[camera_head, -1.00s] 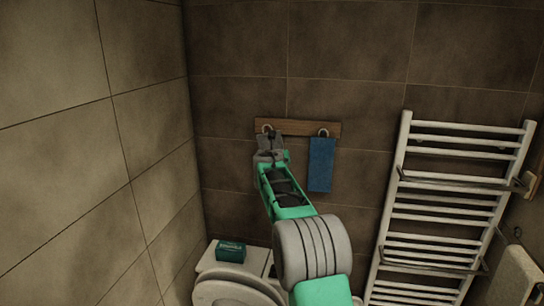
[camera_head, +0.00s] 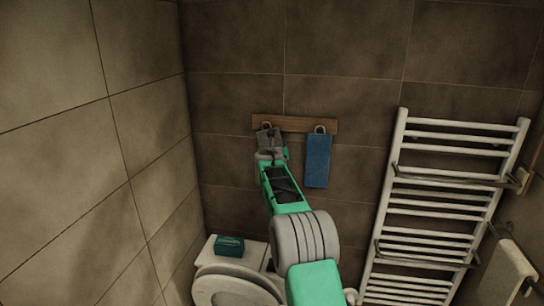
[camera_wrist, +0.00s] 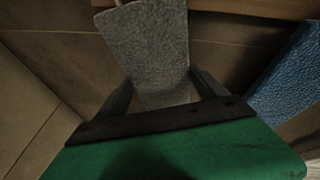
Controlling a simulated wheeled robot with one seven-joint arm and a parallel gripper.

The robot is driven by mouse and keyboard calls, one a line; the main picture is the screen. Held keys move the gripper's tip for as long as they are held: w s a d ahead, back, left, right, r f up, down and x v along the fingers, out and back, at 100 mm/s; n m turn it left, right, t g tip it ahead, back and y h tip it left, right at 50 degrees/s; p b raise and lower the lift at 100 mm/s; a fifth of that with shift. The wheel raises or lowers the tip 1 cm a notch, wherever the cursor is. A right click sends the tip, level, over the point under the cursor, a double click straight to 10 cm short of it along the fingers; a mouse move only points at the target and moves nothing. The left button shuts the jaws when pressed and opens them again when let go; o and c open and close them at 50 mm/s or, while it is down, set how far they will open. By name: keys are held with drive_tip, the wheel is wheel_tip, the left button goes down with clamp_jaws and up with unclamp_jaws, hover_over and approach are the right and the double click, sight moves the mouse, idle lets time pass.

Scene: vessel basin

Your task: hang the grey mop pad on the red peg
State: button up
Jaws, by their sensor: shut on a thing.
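The grey mop pad (camera_head: 266,139) is between the fingers of my gripper (camera_head: 270,153), just below the left end of a wooden rail. The pad also fills the upper middle of the wrist view (camera_wrist: 150,40), standing up from between the two dark fingers of my gripper (camera_wrist: 165,92). A pale hook (camera_head: 267,125) shows at the pad's top edge in the head view. I cannot tell whether the pad is around it, touching it or only in front of it. No peg shows a clearly red colour. My gripper hides the pad's lower part.
The wooden rail (camera_head: 295,124) is on the brown tiled wall. A blue cloth (camera_head: 317,161) hangs from its right hook, close to the right of my gripper. A white towel radiator (camera_head: 440,205) stands at right. A green box (camera_head: 229,246) sits on the toilet below.

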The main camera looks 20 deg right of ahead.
idle(0.4)
drive_tip(key=o, duration=1.3)
drive_tip(key=shift+r, duration=0.1)
